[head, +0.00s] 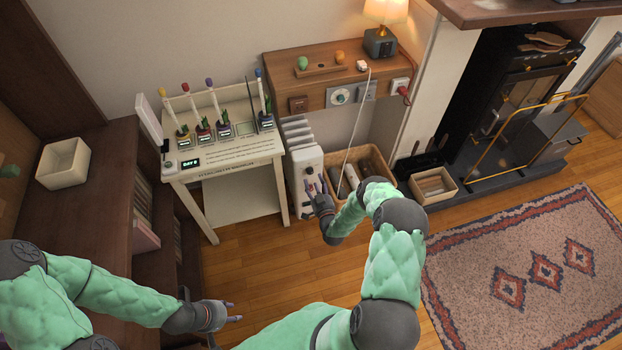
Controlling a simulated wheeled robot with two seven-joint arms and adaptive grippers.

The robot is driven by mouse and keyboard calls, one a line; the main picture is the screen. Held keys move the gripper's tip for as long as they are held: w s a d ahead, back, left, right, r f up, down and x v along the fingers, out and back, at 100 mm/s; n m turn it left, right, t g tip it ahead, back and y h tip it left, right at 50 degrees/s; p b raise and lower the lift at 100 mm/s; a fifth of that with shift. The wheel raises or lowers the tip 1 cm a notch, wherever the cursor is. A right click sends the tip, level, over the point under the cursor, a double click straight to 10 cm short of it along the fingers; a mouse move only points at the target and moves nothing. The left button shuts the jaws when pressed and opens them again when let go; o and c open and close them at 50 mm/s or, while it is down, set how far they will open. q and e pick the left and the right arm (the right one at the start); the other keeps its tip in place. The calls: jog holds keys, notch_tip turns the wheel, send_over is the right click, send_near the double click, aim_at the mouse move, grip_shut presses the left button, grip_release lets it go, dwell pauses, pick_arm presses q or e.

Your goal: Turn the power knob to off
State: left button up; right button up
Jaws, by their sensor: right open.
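A white oil-filled-style heater (307,160) stands on the floor between the white table and the wooden cabinet. Small dark controls show on its front panel, but I cannot tell which is the power knob or how it is set. A round dial (340,96) also sits on the cabinet's front. My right gripper (316,184) is open and empty, right in front of the heater's panel; I cannot tell if it touches. It hides part of the lower panel. My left gripper (236,312) looks open and empty, low over the floor at the lower left.
A white table (228,164) with several plant tubes stands left of the heater. A wicker basket (384,160) with rolled items is to the right, under the cabinet (320,65). A thin pale rod rises near the basket. A patterned rug (470,270) lies at the right.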

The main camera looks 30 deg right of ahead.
aim_at(311, 173)
jog(key=shift+b+x, duration=0.5)
jog(key=shift+x, duration=1.45)
grip_shut()
